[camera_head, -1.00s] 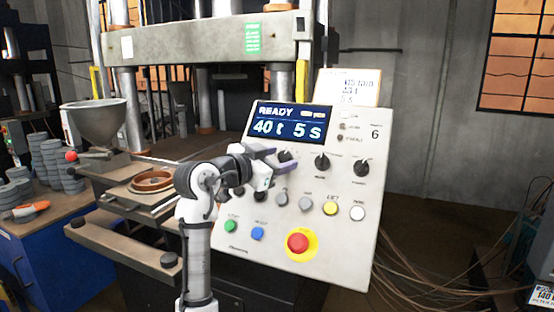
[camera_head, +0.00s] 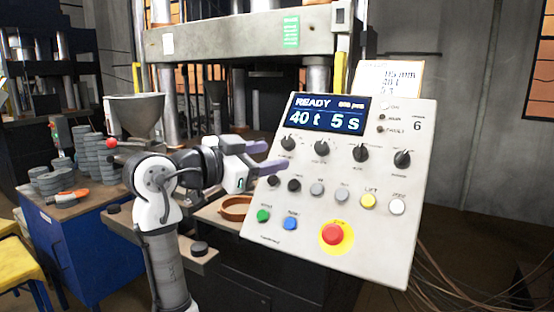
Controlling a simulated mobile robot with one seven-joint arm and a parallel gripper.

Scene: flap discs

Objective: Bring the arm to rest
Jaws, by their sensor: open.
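My gripper (camera_head: 268,158) is at the upper left part of the control panel (camera_head: 390,235), in front of its left edge. Its two purple-grey fingers are apart and point right, with nothing between them. My arm rises from the bottom of the view and bends at the elbow toward the panel. The panel's display (camera_head: 325,113) reads READY, 40 t and 5 s. I cannot tell whether a finger touches the panel.
The panel carries dark knobs (camera_head: 361,153), a green button (camera_head: 263,215), a blue button (camera_head: 290,222) and a red stop button (camera_head: 333,234). A grey hopper (camera_head: 137,110), a brown ring (camera_head: 236,207) and stacked grey discs (camera_head: 92,152) stand left. Cables lie at lower right.

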